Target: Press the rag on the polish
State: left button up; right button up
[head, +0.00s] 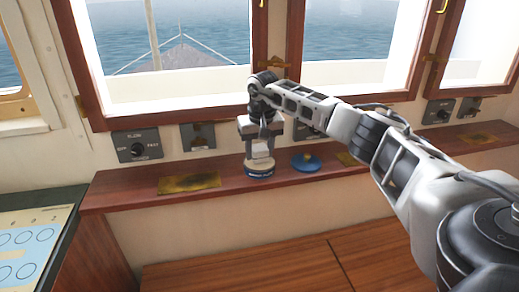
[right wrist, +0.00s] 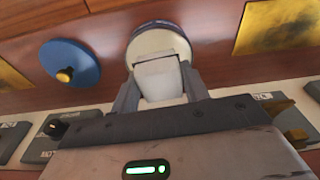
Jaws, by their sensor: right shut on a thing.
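The polish tin (head: 259,170) is a low round tin with a dark blue printed side and a pale top, standing on the wooden shelf. My right gripper (head: 260,146) points down straight above it. It is shut on the rag (right wrist: 158,80), a whitish folded pad between the two fingers. The rag's lower end looks to be at the tin's pale top and seems to touch it. The tin (right wrist: 150,40) also shows behind the rag in the right wrist view, partly hidden by it. My left gripper is not in view.
A blue lid with a brass knob (head: 306,162) lies on the shelf (head: 134,190) just right of the tin. A brass plate (head: 189,183) lies to the left, and others lie further right. Switch panels (head: 138,145) line the wall below the windows.

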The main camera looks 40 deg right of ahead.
aim_at(259, 146)
jog(key=shift+f, duration=0.55)
dwell(1.6)
jog(key=shift+r, duration=3.55)
